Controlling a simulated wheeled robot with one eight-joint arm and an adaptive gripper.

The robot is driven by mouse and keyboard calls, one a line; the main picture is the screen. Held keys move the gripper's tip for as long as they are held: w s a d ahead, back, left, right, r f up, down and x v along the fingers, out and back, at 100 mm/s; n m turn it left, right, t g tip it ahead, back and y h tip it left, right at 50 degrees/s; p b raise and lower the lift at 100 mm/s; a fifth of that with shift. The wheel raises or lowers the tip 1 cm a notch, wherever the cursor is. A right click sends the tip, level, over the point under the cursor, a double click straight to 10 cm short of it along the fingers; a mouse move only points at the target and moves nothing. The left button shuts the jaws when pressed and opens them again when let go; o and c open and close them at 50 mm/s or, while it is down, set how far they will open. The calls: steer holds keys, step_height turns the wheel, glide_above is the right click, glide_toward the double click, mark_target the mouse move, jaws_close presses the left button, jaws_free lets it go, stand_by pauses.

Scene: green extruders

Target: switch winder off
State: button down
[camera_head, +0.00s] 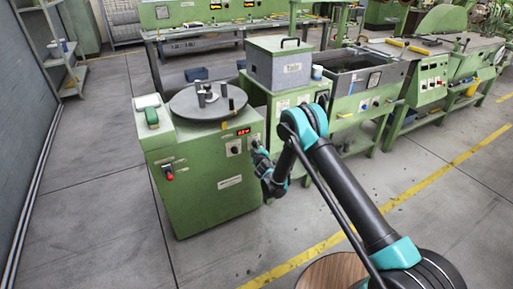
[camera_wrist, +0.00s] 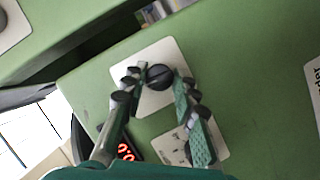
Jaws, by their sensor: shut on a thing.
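The winder is a green cabinet (camera_head: 205,190) with a round grey turntable (camera_head: 207,103) on top. Its panel has a lit red digit display (camera_head: 243,131), also partly visible in the wrist view (camera_wrist: 125,151). A round black knob (camera_wrist: 160,77) sits on a white plate (camera_wrist: 152,100) near the display. My gripper (camera_wrist: 160,73) has one finger on each side of this knob and is shut on it.
A red-handled switch (camera_head: 168,173) is on the winder's left front. A green cabinet with a grey box (camera_head: 279,66) and a water trough (camera_head: 352,82) stand to the right. Open grey floor (camera_head: 320,225) lies in front.

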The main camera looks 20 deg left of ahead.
steer(key=shift+f+n, duration=0.1)
steer(key=shift+n, duration=0.4)
steer(key=c, duration=1.2)
jaws_free()
